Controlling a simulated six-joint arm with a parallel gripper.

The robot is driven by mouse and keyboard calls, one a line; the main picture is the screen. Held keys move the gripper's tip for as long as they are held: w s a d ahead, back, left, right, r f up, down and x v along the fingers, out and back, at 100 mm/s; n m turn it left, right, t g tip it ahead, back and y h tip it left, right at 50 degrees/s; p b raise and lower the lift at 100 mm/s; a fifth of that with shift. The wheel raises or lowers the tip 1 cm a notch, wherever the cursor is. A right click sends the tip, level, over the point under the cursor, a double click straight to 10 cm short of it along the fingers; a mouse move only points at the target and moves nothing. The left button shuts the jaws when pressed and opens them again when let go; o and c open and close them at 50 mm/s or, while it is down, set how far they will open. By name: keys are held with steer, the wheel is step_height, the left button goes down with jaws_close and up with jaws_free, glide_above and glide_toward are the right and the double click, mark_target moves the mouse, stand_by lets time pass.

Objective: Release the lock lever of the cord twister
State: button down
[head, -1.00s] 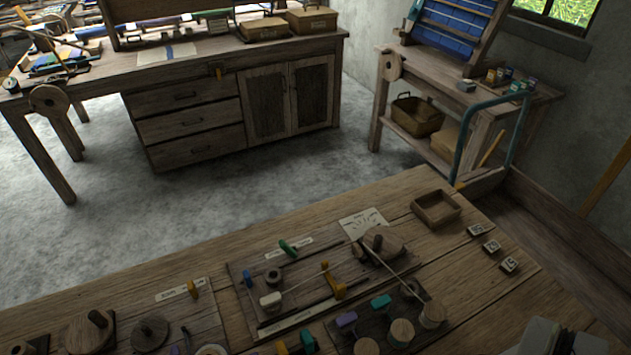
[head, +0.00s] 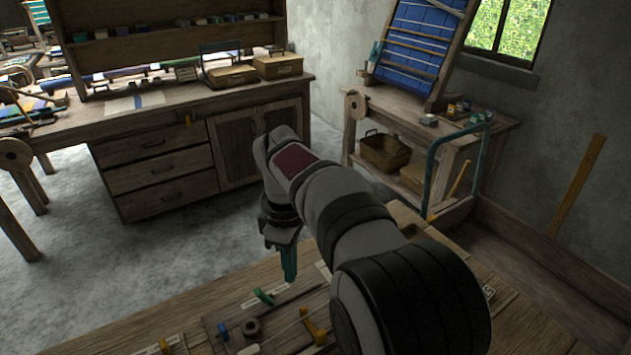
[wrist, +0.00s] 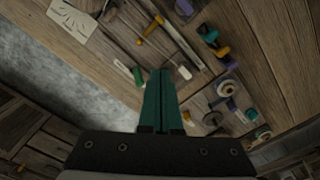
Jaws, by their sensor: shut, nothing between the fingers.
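My gripper (head: 288,280) hangs above the workbench with its teal fingers pointing down, closed together and empty. In the wrist view the fingertips (wrist: 161,72) are beside a green lever (wrist: 138,76), with no contact that I can make out. The green lever (head: 264,296) stands at the back edge of a wooden board (head: 278,326) by a paper label. The label text is too small to read, so I cannot tell which lever is the lock. My arm hides the board's right part.
Another yellow peg (head: 165,346) is at the lower left. In the wrist view a paper sheet (wrist: 74,18) lies at upper left. The bench's back edge is close behind the board.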

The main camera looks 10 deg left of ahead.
mark_target(264, 297)
steer(key=a+f+n, duration=0.4)
steer(key=a+n, duration=0.1)
steer(key=a, duration=0.2)
steer(key=a+f+n+t, duration=0.1)
steer(key=a+f+n, duration=0.3)
steer(key=a, duration=0.4)
steer(key=shift+w+f+n+h, duration=0.25)
steer(key=shift+f+n+h, duration=0.05)
steer(key=shift+f+n, duration=0.1)
steer(key=f, duration=0.6)
steer(key=w+d+f, duration=0.1)
steer(key=f, duration=0.3)
steer(key=shift+w+d+r, duration=0.6)
steer(key=shift+w+d, duration=0.15)
steer(key=shift+d, duration=0.05)
steer(key=shift+w+d+r, duration=0.25)
steer(key=shift+w+d, duration=0.1)
steer(key=shift+w, duration=0.05)
